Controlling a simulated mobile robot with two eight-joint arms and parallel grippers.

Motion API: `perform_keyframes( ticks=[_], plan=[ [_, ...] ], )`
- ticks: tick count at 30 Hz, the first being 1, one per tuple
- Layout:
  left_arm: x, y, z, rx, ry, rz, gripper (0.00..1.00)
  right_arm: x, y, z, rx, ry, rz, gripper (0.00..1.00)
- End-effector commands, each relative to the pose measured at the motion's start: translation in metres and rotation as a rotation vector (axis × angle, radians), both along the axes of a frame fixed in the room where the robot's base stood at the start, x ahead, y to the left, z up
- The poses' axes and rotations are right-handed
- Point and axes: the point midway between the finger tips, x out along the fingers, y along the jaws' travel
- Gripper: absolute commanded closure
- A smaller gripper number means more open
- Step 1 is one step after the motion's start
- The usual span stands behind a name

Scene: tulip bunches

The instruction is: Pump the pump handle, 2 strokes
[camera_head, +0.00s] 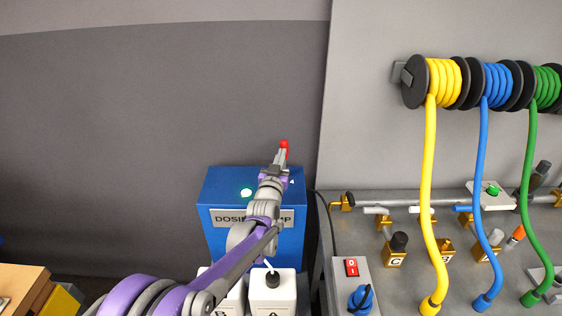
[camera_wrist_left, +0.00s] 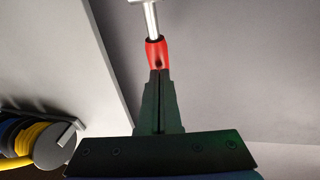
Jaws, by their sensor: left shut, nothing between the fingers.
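The blue dosing pump (camera_head: 225,240) stands at the back centre, with a lit green light on its top and a partly hidden label. The red grip of the pump handle (camera_head: 284,146) shows just beyond my left gripper (camera_head: 280,160). In the left wrist view the red grip (camera_wrist_left: 156,53) sits on a metal rod, right at the fingertips of my left gripper (camera_wrist_left: 158,75). The gripper is shut with nothing between its fingers; whether the tips touch the grip I cannot tell. My left arm hides part of the pump's front. My right gripper is not in view.
White bottles (camera_head: 272,292) stand in front of the pump. A grey bench (camera_head: 400,290) at right carries a red switch (camera_head: 351,267), a blue plug (camera_head: 360,299) and brass fittings. Yellow (camera_head: 430,180), blue and green hoses hang from wall reels. A wooden box (camera_head: 20,290) is at lower left.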

Motion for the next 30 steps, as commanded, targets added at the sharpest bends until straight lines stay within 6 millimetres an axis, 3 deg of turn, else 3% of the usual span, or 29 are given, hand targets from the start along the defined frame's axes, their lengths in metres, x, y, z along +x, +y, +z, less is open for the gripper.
perform_keyframes(
  ticks=[12,30],
  plan=[
    [0.018,0.0,0.006,0.0,-0.003,0.0,1.0,0.001,0.0,0.002,0.0,-0.002,0.0,1.0],
    [0.021,0.0,0.006,0.0,-0.002,0.0,1.0,0.001,0.0,0.002,0.0,-0.002,0.0,1.0]
  ],
)
